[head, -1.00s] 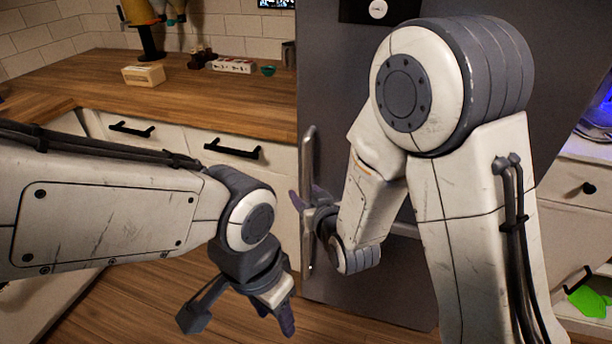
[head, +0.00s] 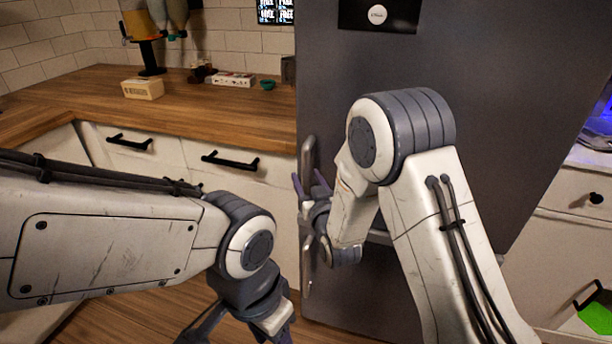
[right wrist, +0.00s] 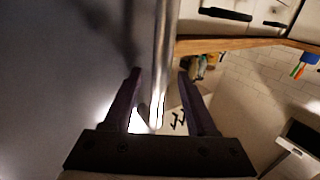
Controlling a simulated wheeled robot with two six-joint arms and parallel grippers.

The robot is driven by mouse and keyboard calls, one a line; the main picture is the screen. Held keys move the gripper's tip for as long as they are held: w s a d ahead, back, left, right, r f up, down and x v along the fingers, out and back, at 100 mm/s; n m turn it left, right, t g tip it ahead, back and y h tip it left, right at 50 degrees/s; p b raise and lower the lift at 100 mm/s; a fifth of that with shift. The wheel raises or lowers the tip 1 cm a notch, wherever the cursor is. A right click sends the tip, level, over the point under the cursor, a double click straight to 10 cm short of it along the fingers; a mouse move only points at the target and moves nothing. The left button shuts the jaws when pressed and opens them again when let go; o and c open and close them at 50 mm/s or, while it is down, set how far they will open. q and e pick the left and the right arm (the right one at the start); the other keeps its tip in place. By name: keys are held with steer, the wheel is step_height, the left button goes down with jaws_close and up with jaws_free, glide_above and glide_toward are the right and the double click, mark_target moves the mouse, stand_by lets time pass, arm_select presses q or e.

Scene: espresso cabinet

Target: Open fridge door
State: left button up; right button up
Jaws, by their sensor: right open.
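The grey fridge door (head: 500,110) fills the middle and right of the head view and looks closed. Its vertical metal handle (head: 307,155) runs along the door's left edge. My right gripper (head: 312,185) is at the handle, open. In the right wrist view, the handle bar (right wrist: 162,60) passes between the two spread fingers of the right gripper (right wrist: 165,85), with gaps showing on both sides. My left gripper (head: 238,333) hangs low at the bottom edge, its fingers spread and partly cut off by the frame, with nothing seen between them.
A wooden counter (head: 200,105) with drawers stands left of the fridge and holds a cream box (head: 142,89) and a small teal bowl (head: 267,85). A white drawer cabinet (head: 560,220) stands right of the fridge. Wooden floor (head: 120,318) shows below.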

steer(key=shift+w+a, duration=0.15)
steer(key=shift+w, duration=0.4)
jaws_close()
stand_by(1.1)
